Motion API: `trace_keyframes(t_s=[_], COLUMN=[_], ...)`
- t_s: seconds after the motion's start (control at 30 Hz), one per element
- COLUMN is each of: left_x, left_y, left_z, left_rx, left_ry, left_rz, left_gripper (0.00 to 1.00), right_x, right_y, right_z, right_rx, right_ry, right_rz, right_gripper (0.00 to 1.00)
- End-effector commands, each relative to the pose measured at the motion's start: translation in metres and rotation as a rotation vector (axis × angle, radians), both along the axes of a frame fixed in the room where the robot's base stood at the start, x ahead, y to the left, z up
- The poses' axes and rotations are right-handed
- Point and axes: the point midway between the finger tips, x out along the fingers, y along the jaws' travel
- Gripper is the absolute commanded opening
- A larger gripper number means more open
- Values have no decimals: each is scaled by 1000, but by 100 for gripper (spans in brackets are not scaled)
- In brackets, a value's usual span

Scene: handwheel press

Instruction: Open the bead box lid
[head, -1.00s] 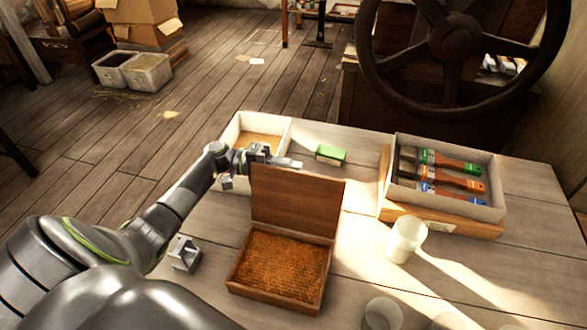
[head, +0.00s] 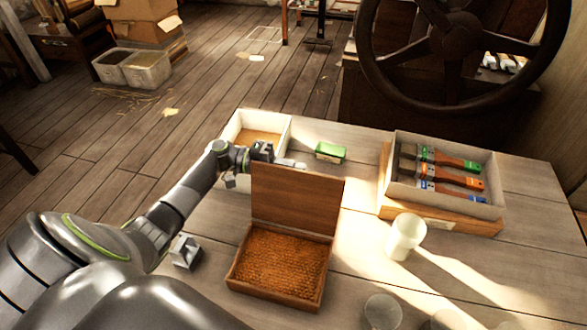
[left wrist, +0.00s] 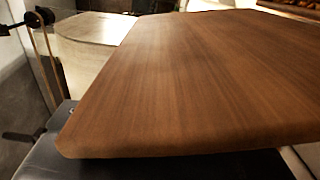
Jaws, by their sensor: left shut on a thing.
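The bead box (head: 238,277) is a wooden box on the table, full of small orange-brown beads (head: 280,262). Its wooden lid (head: 297,203) stands up steeply at the back edge, so the box is open. In the left wrist view the lid (left wrist: 180,85) fills most of the picture. My left gripper (head: 278,160) is at the lid's upper left edge and is shut on the lid. Its fingertips are partly hidden behind the lid. My right gripper is not in view.
A pale tray (head: 283,138) stands behind the lid. A green block (head: 330,152) lies to its right. A box of brushes (head: 402,195) and a white cup (head: 405,238) stand on the right. A grey metal block (head: 185,252) sits left of the bead box. A large handwheel (head: 455,45) stands behind the table.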

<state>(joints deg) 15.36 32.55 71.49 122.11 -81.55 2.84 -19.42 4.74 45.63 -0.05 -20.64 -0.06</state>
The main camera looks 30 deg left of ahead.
Motion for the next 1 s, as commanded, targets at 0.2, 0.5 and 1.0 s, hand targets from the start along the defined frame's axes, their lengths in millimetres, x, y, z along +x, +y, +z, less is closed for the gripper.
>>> trace_keyframes(t_s=[0.2,0.5,1.0], left_x=[-23,-29,-28], left_y=[-5,-7,-7], left_z=[8,11,12], left_rx=[15,28,28], left_ry=[-51,-108,-108], left_rz=[-1,-1,0], left_gripper=[0,0,32], right_x=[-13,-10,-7], right_y=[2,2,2], right_z=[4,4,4], right_rx=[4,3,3], right_ry=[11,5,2], right_rz=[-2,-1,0], right_gripper=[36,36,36])
